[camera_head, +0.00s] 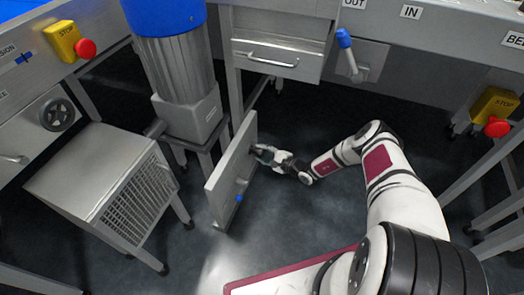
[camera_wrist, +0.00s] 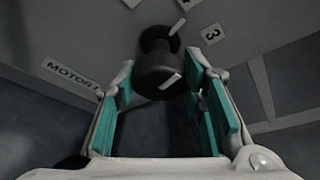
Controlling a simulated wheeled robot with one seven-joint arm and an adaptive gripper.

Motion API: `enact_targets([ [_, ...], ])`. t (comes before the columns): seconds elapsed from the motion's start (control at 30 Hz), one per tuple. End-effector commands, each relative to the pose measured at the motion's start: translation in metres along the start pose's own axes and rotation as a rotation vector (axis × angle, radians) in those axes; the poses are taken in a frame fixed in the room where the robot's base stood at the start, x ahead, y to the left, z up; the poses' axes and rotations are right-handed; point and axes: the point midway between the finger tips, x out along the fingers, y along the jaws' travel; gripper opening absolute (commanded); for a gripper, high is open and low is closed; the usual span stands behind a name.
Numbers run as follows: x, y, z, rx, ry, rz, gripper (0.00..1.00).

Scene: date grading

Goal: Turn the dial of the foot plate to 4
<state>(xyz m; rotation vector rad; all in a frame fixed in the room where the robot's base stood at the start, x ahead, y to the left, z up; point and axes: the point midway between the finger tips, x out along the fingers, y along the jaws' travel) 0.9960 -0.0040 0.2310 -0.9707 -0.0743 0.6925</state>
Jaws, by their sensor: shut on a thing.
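The dial (camera_wrist: 152,87) is a black round knob with a white pointer line, on a grey plate face (camera_wrist: 255,25) in the wrist view. The line slants toward the upper right. A label with a 3 (camera_wrist: 212,33) is right of the knob; a narrow white mark (camera_wrist: 177,26) is nearer, and other labels are cut off at the top. My gripper (camera_wrist: 160,70) has its teal pads on both sides of the knob and is shut on it. In the head view my gripper (camera_head: 262,153) is low, at the upright grey panel (camera_head: 225,180); the dial is hidden there.
A MOTOR label (camera_wrist: 72,79) is left of my fingers. In the head view a blue-topped cylinder (camera_head: 175,60) stands behind the panel, and a grey cabinet (camera_head: 85,170) stands left. A drawer (camera_head: 275,55) and a blue-tipped lever (camera_head: 347,50) are above. Dark floor is open around my arm.

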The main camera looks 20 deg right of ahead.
Motion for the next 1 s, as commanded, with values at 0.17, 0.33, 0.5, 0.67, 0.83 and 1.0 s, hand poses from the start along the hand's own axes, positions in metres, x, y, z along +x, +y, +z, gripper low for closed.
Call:
enact_targets([
  [0.17, -0.0007, 0.0011, 0.0001, -0.084, 0.001, -0.034, 0.1],
  [0.33, -0.0004, 0.0013, 0.0, -0.136, 0.0, -0.054, 0.1],
  [0.5, -0.0002, 0.0016, -0.0001, -0.158, -0.001, -0.062, 0.1],
  [0.67, -0.0002, 0.0018, -0.0002, -0.162, -0.001, -0.064, 0.1],
  [0.83, -0.0002, 0.0019, -0.0002, -0.161, -0.001, -0.064, 0.1],
  [1.0, -0.0002, 0.0018, -0.0002, -0.161, -0.001, -0.064, 0.58],
])
